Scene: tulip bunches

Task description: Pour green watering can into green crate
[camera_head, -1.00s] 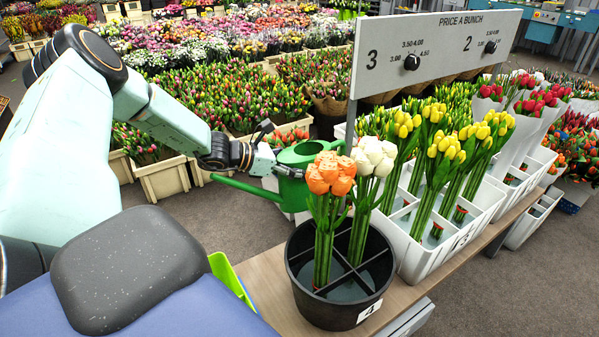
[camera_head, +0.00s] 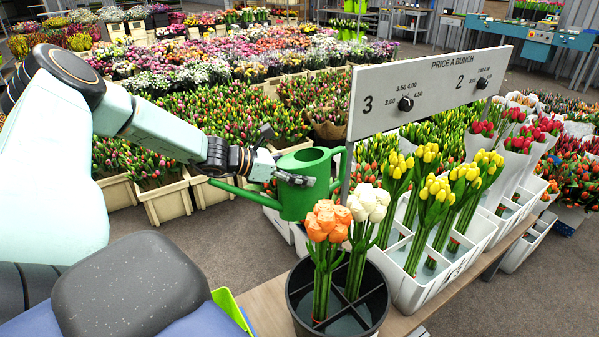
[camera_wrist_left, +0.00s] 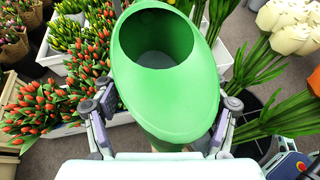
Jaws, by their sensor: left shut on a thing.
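The green watering can (camera_head: 305,189) is in the air behind the black bucket in the head view, its spout pointing left. My left gripper (camera_head: 279,168) is shut on the can's body. In the left wrist view the can (camera_wrist_left: 165,85) fills the middle, its wide top opening facing the camera, with the fingers of my left gripper (camera_wrist_left: 162,108) on both sides of it. The green crate (camera_head: 231,307) shows only as a bright green edge at the lower left, mostly hidden behind my own body. My right gripper is not in view.
A black divided bucket (camera_head: 340,318) with orange and white tulips stands on the wooden table (camera_head: 266,300). White trays (camera_head: 424,283) of yellow tulips and a price board (camera_head: 430,84) are to its right. Tulip crates (camera_head: 168,203) fill the floor behind.

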